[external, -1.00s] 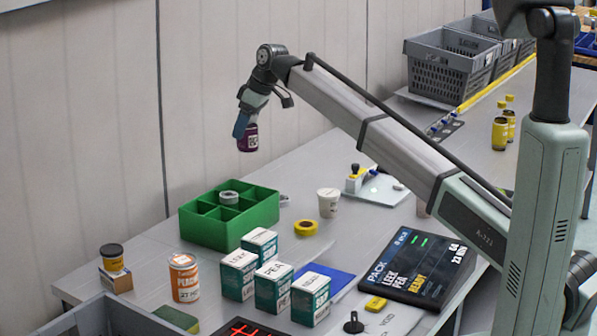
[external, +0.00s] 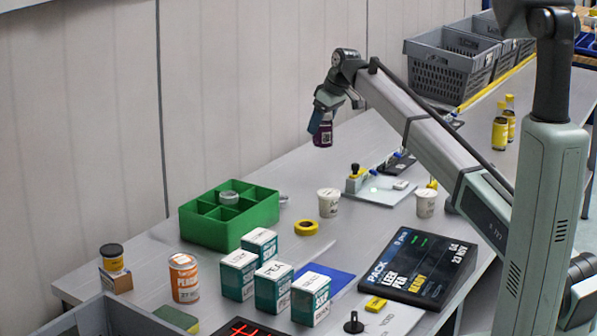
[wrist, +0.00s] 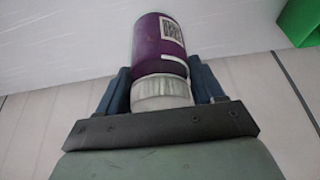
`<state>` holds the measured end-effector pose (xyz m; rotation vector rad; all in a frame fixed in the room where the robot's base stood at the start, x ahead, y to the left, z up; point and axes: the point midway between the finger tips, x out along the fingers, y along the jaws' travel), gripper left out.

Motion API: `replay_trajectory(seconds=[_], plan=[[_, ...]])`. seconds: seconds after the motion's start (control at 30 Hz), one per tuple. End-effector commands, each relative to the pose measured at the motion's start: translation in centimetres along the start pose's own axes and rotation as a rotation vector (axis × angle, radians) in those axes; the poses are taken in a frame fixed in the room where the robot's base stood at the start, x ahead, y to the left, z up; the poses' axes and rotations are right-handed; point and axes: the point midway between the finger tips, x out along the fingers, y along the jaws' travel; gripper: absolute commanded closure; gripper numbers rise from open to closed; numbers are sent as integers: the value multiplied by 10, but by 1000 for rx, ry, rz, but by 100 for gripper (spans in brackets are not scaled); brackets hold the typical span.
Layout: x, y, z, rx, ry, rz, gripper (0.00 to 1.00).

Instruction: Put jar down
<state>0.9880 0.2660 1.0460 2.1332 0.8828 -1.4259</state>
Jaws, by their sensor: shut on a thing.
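A purple jar (external: 323,135) with a white label patch hangs in my gripper (external: 318,115), above the back part of the grey table. In the wrist view the jar (wrist: 160,45) shows its purple body and pale ribbed lid (wrist: 161,92). The blue fingers of my gripper (wrist: 160,88) are shut on either side of the lid. The jar is in the air, clear of the table. Its far end is away from the wrist camera.
A green divided box (external: 190,226) stands to the left, holding a grey tape roll. White cups (external: 328,203), a yellow tape roll (external: 306,228) and several teal-and-white boxes (external: 238,275) stand in front. The table's back strip (external: 370,140) is clear.

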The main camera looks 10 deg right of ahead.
Motion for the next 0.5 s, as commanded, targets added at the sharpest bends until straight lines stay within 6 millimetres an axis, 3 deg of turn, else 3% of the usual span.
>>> replay_trajectory(seconds=[0.27, 0.5], plan=[[23, -1, 9, -1, 1, 0, 78], [57, -1, 24, -1, 0, -1, 78]])
